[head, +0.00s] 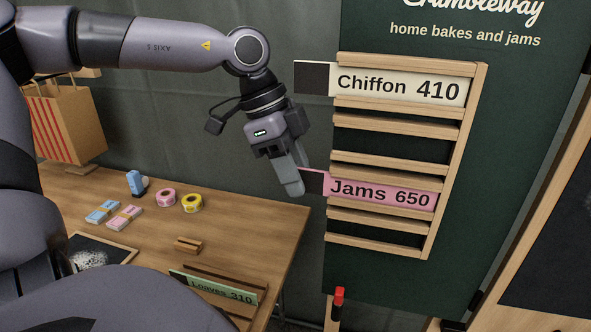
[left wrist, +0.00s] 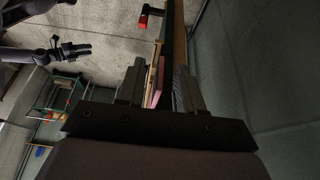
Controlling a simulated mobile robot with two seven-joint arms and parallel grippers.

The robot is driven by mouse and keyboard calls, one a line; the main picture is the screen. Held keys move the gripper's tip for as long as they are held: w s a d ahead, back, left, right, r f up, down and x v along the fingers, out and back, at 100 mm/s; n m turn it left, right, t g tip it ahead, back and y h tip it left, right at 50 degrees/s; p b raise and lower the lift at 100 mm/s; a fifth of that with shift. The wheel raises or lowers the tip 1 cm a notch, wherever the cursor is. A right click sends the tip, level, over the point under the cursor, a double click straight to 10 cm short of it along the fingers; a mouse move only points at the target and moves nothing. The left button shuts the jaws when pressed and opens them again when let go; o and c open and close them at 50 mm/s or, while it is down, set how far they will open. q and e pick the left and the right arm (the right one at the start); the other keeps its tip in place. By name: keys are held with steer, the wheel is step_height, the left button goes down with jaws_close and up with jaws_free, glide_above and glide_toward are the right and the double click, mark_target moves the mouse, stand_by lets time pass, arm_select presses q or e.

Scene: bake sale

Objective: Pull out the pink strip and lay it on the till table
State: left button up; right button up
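The pink strip (head: 383,193), reading "Jams 650", sits in a lower slot of the wooden rack (head: 455,160). Its dark left end (head: 313,181) sticks out past the rack's left side. My left gripper (head: 290,180) is at this end, fingers pointing down. In the left wrist view its two fingers (left wrist: 160,85) stand apart, with the pink strip (left wrist: 154,82) showing in the gap; I see no grip on it. The wooden till table (head: 250,215) is at lower left. My right gripper (left wrist: 78,49) shows small in the left wrist view, fingers apart and empty.
A cream "Chiffon 410" strip (head: 400,86) is in the top slot. The table's right part is mostly clear.

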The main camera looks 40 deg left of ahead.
arm_select(q)
steer(key=shift+c, duration=0.3)
jaws_close()
steer(key=shift+a, duration=0.1)
steer(key=s+a+b, duration=0.2)
steer(key=s+a, duration=0.2)
steer(key=a, duration=0.3)
steer(key=s+a+b, duration=0.2)
steer(key=s+a, duration=0.2)
steer(key=a, duration=0.4)
steer(key=shift+s+b, duration=0.25)
steer(key=shift+b, duration=0.05)
stand_by(1.0)
